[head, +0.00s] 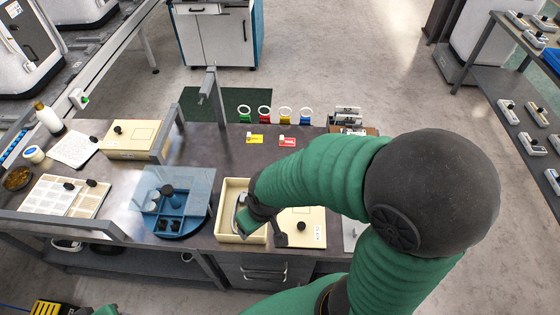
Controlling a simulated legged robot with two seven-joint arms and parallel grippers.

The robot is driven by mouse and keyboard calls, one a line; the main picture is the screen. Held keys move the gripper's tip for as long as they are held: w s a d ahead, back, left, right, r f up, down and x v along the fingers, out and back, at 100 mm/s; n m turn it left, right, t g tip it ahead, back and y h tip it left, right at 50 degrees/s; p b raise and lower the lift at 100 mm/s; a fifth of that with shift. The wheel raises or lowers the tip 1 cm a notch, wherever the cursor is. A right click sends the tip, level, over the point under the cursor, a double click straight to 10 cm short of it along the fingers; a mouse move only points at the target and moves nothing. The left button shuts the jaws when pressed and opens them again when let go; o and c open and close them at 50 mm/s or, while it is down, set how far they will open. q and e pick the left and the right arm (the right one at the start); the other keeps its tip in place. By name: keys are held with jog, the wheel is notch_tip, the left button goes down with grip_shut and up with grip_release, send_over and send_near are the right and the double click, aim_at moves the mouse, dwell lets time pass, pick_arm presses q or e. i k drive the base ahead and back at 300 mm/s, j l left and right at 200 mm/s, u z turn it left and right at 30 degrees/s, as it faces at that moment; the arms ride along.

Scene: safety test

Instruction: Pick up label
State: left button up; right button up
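A yellow label (254,139) and a red label (287,142) lie flat on the back of the dark workbench (225,137), below a row of coloured ring-topped items. My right arm reaches in from the right. Its gripper (250,216) is over an open cream box (230,236) at the front of the bench, in front of the two labels and apart from them. A pale, curved item (239,204) shows in the box beside the gripper. The fingers are small and dark, and their opening is unclear. The forearm hides part of the box. My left gripper is out of view.
A blue fixture with a clear cover (176,196) stands left of the box. A cream case (135,139), papers (73,150) and a white bottle (47,117) are further left. A grey post (212,95) rises at the back edge. A cream panel (304,216) lies right of the gripper.

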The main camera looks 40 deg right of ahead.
aim_at(284, 142)
jog(key=z, duration=1.2)
